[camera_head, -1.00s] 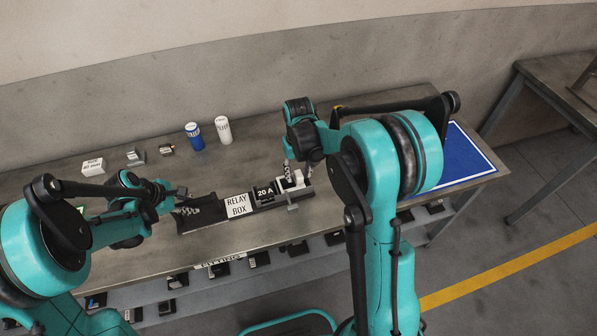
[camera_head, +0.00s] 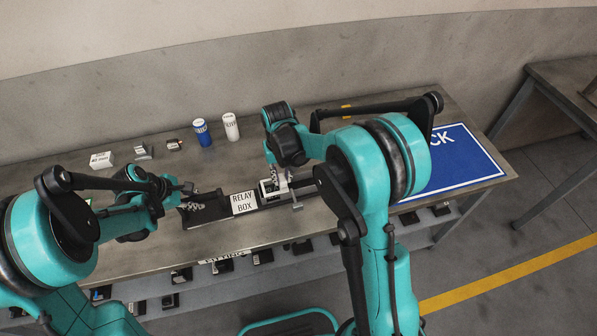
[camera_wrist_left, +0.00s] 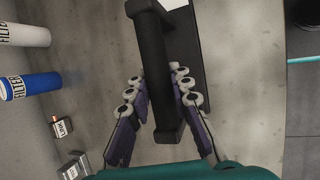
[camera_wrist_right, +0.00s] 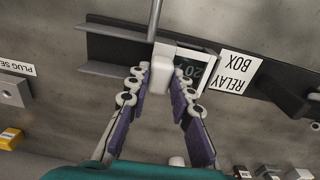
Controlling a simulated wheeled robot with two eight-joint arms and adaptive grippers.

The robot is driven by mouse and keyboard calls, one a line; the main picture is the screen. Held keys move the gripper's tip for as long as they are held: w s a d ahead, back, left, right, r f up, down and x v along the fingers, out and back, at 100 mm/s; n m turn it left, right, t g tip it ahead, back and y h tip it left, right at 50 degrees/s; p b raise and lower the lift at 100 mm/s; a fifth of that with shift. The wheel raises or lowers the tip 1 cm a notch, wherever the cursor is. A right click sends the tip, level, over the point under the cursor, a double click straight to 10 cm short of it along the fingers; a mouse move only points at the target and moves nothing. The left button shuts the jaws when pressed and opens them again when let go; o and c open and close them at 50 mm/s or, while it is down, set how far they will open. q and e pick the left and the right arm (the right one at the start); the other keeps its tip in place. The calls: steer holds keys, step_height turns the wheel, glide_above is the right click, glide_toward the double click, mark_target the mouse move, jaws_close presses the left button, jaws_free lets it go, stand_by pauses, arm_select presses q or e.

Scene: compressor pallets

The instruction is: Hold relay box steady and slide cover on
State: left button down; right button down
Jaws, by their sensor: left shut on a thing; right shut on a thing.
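The relay box (camera_head: 243,204) is a long dark tray-like body with a white RELAY BOX label, lying on the table. My left gripper (camera_head: 192,208) is shut on a black upright bar at its left end, which the left wrist view (camera_wrist_left: 158,75) shows between the fingers. My right gripper (camera_head: 278,182) is shut on a white cover piece (camera_wrist_right: 163,72) on the box, right of the label in the head view. In the right wrist view the cover's window shows part of the 20 A marking beneath. The fingers hide part of the cover.
A blue can (camera_head: 202,133) and a white can (camera_head: 231,127) stand behind the box. Small parts and a white box (camera_head: 101,160) lie at the back left. A blue mat (camera_head: 455,165) covers the right end. Small items fill the shelf below the front edge.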

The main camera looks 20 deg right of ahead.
steer(key=shift+a, duration=0.85)
steer(key=c, duration=1.3)
jaws_free()
steer(key=shift+r, duration=0.4)
step_height(320, 180, up, 11)
steer(key=shift+r, duration=0.1)
